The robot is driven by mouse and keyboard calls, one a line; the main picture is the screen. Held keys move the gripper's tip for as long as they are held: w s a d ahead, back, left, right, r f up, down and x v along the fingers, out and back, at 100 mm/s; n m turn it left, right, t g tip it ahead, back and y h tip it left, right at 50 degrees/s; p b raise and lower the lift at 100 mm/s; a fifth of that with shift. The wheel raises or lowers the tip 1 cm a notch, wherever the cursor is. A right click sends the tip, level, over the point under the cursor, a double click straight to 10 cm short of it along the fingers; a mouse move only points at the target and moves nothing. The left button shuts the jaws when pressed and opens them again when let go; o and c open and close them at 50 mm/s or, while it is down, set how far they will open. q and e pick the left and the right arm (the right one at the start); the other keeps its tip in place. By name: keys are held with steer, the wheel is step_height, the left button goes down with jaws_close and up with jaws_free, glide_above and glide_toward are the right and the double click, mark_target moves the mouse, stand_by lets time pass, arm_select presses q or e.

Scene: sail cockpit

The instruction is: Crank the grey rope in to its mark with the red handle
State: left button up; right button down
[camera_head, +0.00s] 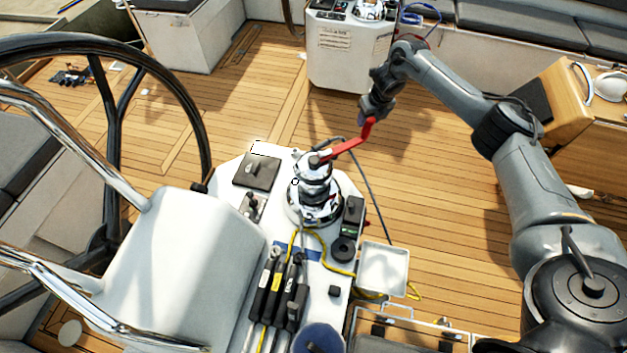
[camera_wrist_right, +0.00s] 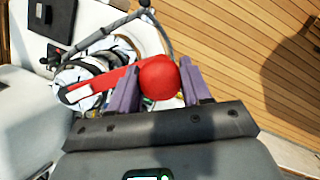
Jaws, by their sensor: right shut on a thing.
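The red handle (camera_head: 345,146) sits on top of the chrome winch (camera_head: 316,203) and points up and to the right from it. My right gripper (camera_head: 371,112) is at the handle's outer end. In the right wrist view, the purple fingers of my right gripper (camera_wrist_right: 160,88) are on both sides of the round red knob of the handle (camera_wrist_right: 158,76), shut on it. The grey rope (camera_head: 374,200) runs from the winch over the console's right side towards the deck. I cannot make out its mark. My left gripper is not in view.
A large steering wheel (camera_head: 205,140) stands at left. The wooden deck (camera_head: 440,215) right of the winch is mostly clear.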

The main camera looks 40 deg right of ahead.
steer(key=w+b, duration=0.1)
steer(key=w+n+b, duration=0.1)
steer(key=b, duration=0.1)
steer(key=w+n+b, duration=0.1)
steer(key=w, duration=0.1)
steer(key=shift+d+f+y, duration=0.1)
steer(key=shift+f+y, duration=0.2)
steer(key=shift+f, duration=0.05)
steer(key=shift+s, duration=0.1)
